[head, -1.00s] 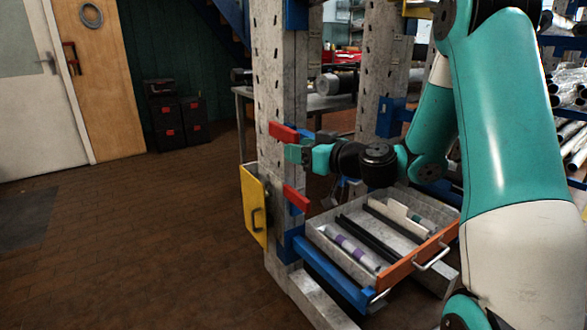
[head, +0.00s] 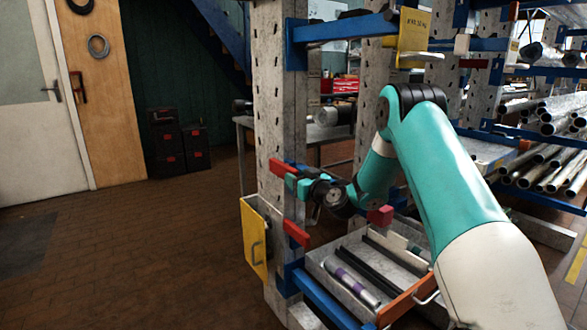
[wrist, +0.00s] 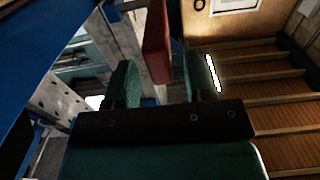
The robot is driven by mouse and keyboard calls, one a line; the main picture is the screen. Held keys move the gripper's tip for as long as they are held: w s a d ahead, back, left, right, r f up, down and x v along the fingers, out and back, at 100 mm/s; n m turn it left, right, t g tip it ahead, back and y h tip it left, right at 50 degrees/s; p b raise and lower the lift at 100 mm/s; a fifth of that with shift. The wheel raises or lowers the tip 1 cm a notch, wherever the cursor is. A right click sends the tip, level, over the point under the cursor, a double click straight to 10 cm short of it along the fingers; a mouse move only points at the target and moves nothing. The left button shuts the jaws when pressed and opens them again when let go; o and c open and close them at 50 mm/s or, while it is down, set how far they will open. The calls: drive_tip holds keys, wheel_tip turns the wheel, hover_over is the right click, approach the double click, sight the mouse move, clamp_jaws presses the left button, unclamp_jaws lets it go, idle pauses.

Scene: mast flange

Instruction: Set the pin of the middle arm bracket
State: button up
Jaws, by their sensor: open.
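A red flat piece (head: 283,167) sits at mid height on the near perforated grey column (head: 268,120), by a blue bracket partly hidden behind it. A second red piece (head: 297,234) sits lower on the same column. I cannot tell which part is the pin itself. My gripper (head: 297,184) is at the upper red piece. In the wrist view, my gripper (wrist: 162,80) is open and the red piece (wrist: 157,42) stands between its teal fingers, closer to the right one. Whether either finger touches it I cannot tell.
A blue arm (head: 345,28) juts from the column above, with a yellow sign (head: 413,36). A yellow-fronted box (head: 254,240) hangs on the column's left. Below my gripper is a grey tray (head: 322,268) with rods. Another red block (head: 380,215) shows beside my arm. Floor at left is clear.

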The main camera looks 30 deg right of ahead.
drive_tip(key=shift+w, duration=1.45)
clamp_jaws()
